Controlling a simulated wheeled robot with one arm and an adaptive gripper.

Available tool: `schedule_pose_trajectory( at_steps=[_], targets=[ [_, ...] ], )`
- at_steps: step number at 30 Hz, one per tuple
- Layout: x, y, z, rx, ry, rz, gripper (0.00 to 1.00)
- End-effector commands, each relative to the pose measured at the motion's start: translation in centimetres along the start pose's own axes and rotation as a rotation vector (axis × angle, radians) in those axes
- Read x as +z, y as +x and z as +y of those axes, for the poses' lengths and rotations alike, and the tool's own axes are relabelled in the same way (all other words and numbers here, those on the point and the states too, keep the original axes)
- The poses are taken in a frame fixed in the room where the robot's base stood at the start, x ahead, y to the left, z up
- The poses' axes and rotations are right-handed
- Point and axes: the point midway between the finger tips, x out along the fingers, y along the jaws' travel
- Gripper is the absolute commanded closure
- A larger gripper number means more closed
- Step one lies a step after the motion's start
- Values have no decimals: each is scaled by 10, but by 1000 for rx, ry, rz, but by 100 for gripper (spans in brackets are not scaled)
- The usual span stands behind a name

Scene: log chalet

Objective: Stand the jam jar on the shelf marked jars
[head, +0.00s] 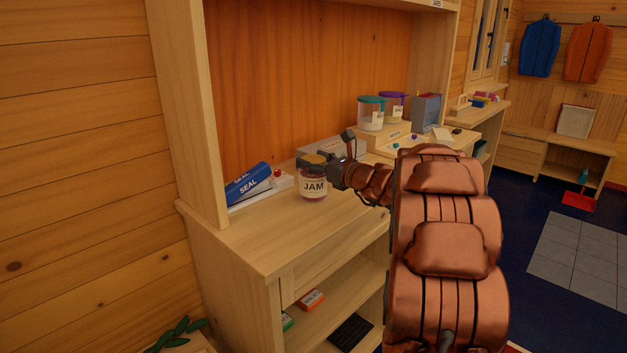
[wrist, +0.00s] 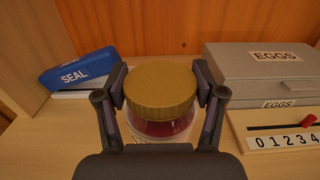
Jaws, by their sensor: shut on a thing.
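The jam jar (head: 313,184) has a gold lid, dark red contents and a white label reading JAM. It is upright at the worktop of the wooden hutch; I cannot tell if its base touches the wood. My gripper (head: 322,163) is shut on the jar near its lid. In the wrist view the gold lid (wrist: 162,86) sits between the two fingers of my gripper (wrist: 163,100). A board at the hutch's top carries a small label (head: 437,3), too small to read. No shelf legibly marked jars shows.
A grey EGGS box (wrist: 265,72) and a numbered slider board (wrist: 285,138) are to the right. Two lidded canisters (head: 371,115) stand farther right. Lower shelves (head: 325,310) hold small boxes. The worktop's front left is clear.

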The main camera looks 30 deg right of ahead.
Motion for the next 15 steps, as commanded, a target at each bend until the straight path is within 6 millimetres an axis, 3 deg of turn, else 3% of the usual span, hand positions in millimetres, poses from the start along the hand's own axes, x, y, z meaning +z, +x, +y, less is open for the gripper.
schedule_pose_trajectory(
  at_steps=[9,15],
  targets=[
    [2,0,0,0,0,-2,100],
    [14,0,0,1,0,-4,100]
  ],
)
